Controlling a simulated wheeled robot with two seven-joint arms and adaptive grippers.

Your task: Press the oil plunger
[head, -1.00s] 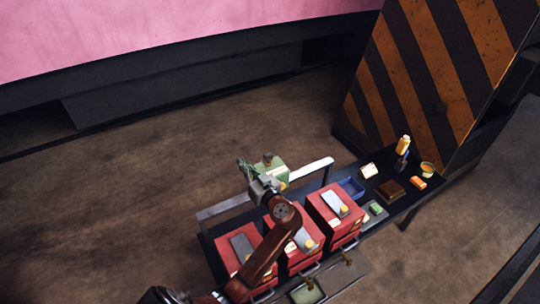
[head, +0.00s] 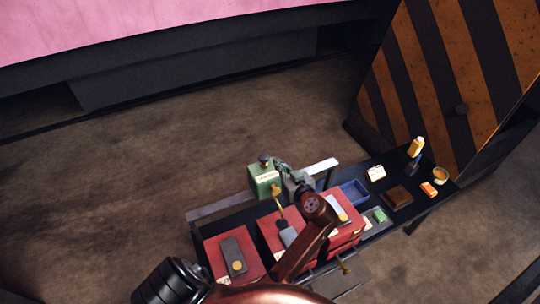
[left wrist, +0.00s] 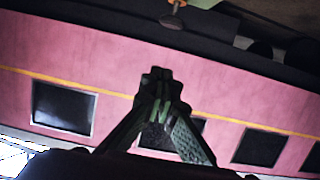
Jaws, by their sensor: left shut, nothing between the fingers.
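A green oil box (head: 264,182) with a pale label stands at the rear edge of the dark bench. A brass-coloured knob (head: 264,161), apparently the oil plunger, stands on its top. My left gripper (head: 281,164) is shut and empty, just right of the knob at about the top of the box. In the left wrist view the shut fingertips (left wrist: 156,76) lie below the round plunger knob (left wrist: 172,23) in the picture, with a visible gap. A corner of the green box (left wrist: 205,3) shows at the top edge. My right gripper is not in view.
Red boxes (head: 226,263) line the front of the bench, partly behind my left arm. A blue tray (head: 352,193), a brown block (head: 397,197) and a yellow-topped bottle (head: 415,148) are at right. A yellow lever (head: 277,194) stands before the green box.

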